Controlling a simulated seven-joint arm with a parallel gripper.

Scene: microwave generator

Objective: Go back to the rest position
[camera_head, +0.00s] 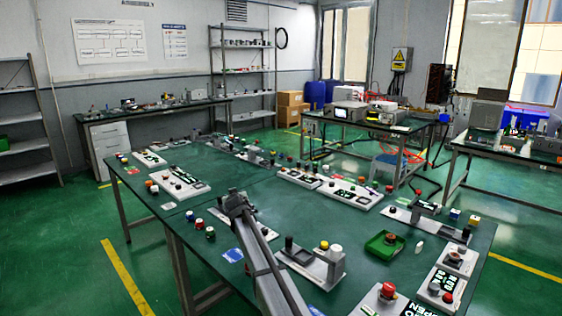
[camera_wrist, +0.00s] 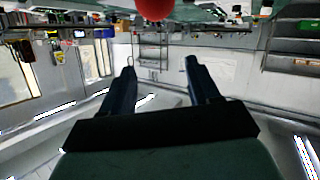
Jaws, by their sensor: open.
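My gripper (camera_wrist: 158,72) shows in the wrist view with its two dark fingers spread apart and nothing between them. The wrist picture looks upside down, with the room's ceiling low in it. A round red thing (camera_wrist: 154,8) is cut off by the top edge, beyond the fingertips; I cannot tell its distance. In the head view my grey arm reaches up from the bottom middle over the green table (camera_head: 375,285); I cannot make out the fingers there.
Panels with buttons and knobs (camera_head: 345,192) stand around the table. Right of my arm are a white-based fixture (camera_head: 312,262), a green tray (camera_head: 384,245) and a red button (camera_head: 388,290). Small coloured knobs (camera_head: 199,224) stand to the left. Bare tabletop lies between them.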

